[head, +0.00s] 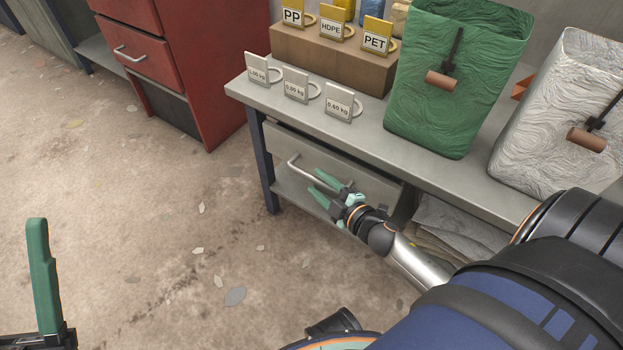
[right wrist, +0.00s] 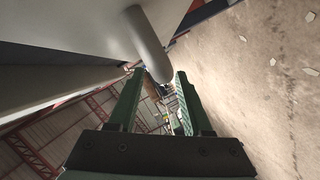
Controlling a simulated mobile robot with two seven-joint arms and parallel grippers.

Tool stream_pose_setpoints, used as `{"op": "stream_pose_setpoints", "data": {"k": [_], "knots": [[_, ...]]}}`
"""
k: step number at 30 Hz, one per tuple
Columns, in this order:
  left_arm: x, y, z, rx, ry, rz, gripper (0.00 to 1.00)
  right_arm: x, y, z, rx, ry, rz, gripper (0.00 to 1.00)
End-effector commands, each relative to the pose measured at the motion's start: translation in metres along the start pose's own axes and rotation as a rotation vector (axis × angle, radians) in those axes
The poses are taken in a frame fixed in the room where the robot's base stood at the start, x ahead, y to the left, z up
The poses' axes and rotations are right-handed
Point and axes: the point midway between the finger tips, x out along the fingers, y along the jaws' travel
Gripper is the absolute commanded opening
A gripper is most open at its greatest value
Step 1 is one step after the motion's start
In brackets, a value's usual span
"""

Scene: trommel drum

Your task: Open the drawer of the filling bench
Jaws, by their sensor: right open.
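The filling bench (head: 420,160) is grey with dark blue legs. Its grey drawer (head: 330,155) lies under the left part of the top and looks shut. A pale bar handle (head: 297,167) stands out from the drawer front. My right gripper (head: 314,183) is open with green fingers, at the handle. In the right wrist view the handle (right wrist: 147,42) reaches down to the gap between the fingertips (right wrist: 157,78); whether they touch it is unclear. Of my left gripper, one green finger (head: 38,275) shows at the lower left, away from the bench.
On the bench stand a green sack (head: 440,85), a whitish sack (head: 560,110), weight tags (head: 296,85) and a brown block (head: 335,55) with labelled tags. A red cabinet (head: 200,60) stands at the back left. Folded sacks (head: 450,225) lie below the bench. Floor in front is mostly clear.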

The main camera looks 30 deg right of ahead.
Motion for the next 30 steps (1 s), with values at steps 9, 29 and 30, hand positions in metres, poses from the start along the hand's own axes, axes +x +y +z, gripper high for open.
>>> {"op": "stream_pose_setpoints", "data": {"k": [9, 29, 30], "knots": [[-0.007, 0.004, 0.008, 0.005, -0.005, 0.005, 0.50, 0.034, -0.001, 0.001, 0.000, -0.002, -0.001, 0.49], [-0.007, 0.005, 0.008, 0.005, -0.007, 0.006, 0.50, 0.036, 0.000, 0.000, 0.000, -0.001, -0.001, 0.14], [-0.007, 0.005, 0.008, 0.005, -0.007, 0.006, 0.50, 0.036, 0.000, 0.000, 0.000, -0.001, -0.001, 0.09]]}}
